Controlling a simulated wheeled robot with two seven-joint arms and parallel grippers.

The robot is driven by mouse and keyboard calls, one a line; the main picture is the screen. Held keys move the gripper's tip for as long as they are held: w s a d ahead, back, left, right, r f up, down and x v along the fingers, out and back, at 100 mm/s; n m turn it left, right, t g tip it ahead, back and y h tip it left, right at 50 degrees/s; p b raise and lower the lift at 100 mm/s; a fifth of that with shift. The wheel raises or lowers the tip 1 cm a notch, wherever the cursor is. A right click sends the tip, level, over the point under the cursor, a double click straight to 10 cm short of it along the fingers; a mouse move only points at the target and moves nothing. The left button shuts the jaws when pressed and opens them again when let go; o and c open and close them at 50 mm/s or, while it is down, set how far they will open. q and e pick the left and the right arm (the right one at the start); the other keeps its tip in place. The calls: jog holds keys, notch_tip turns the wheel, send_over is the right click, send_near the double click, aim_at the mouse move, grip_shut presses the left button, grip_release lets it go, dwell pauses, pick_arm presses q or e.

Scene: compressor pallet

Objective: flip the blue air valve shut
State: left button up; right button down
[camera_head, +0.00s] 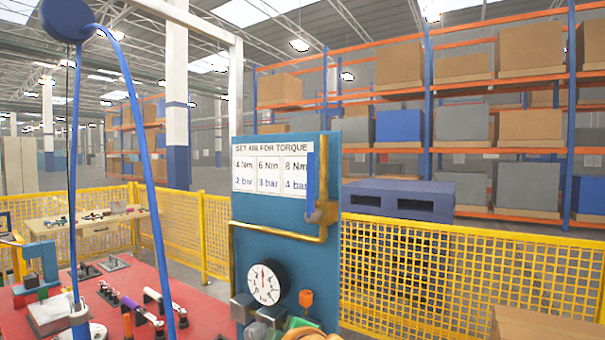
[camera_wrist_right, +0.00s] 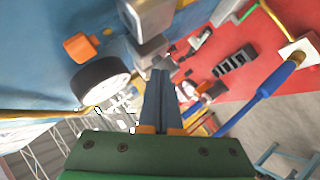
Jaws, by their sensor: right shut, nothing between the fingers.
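The blue air valve lever (camera_head: 311,176) stands upright, along the brass pipe at the upper right of the teal panel (camera_head: 245,225). Its brass-coloured body (camera_head: 324,213) sits below it. My right gripper shows in the wrist view (camera_wrist_right: 160,75), with its fingers shut together and empty, pointing toward grey metal fittings (camera_wrist_right: 150,50). In the head view only green and orange parts of what looks like this gripper (camera_head: 299,324) show at the bottom edge, well below the valve. I cannot make out the valve in the wrist view. My left gripper is not in view.
A pressure gauge (camera_head: 266,283) and an orange knob (camera_head: 306,298) sit low on the panel. A red bench (camera_head: 200,310) with tools stands at left. Blue hoses (camera_head: 140,130) hang from a reel (camera_head: 68,18). A yellow mesh fence (camera_head: 430,270) runs behind.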

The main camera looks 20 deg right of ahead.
jog(key=s+r+n+t, duration=0.3)
jog(key=r, duration=1.3)
jog(key=n+t+h, duration=0.1)
jog(key=n+t, duration=0.1)
jog(key=t, duration=0.1)
send_near(314, 185)
jog(key=w+a+r, duration=0.2)
jog(key=a, duration=0.3)
jog(key=shift+a+f+g+p, duration=0.2)
jog(key=shift+g+p, duration=0.1)
jog(key=shift+p, duration=0.15)
jog(key=shift+w, duration=0.1)
jog(key=w+d+p, duration=0.3)
jog(key=w+p, duration=0.4)
jog(key=shift+d, duration=0.25)
jog(key=shift+w+a, duration=0.1)
jog(key=shift+w, duration=0.1)
